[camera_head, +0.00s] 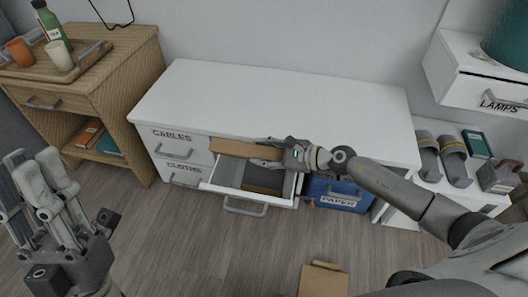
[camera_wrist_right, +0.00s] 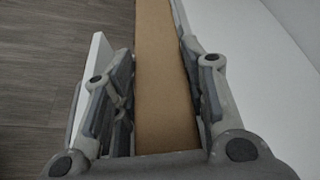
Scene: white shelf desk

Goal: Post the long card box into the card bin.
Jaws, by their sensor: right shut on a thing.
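The long card box (camera_head: 231,148) is a brown bar lying roughly level above an open white drawer, in front of the desk's top edge. My right gripper (camera_head: 266,153) is shut on its right end. In the right wrist view the card box (camera_wrist_right: 165,70) runs away from me between the fingers of the gripper (camera_wrist_right: 160,85). My left gripper (camera_head: 38,180) is open and empty at the lower left, far from the box. A blue bin marked PAPER (camera_head: 340,206) stands under the desk. I see no label naming a card bin.
The open drawer (camera_head: 246,208) juts out below the box, with a brown piece inside. Drawers marked CABLES (camera_head: 173,152) and CLOTHS (camera_head: 182,174) are shut. An open brown carton (camera_head: 323,282) stands on the floor in front. The white desktop (camera_head: 270,100) is clear.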

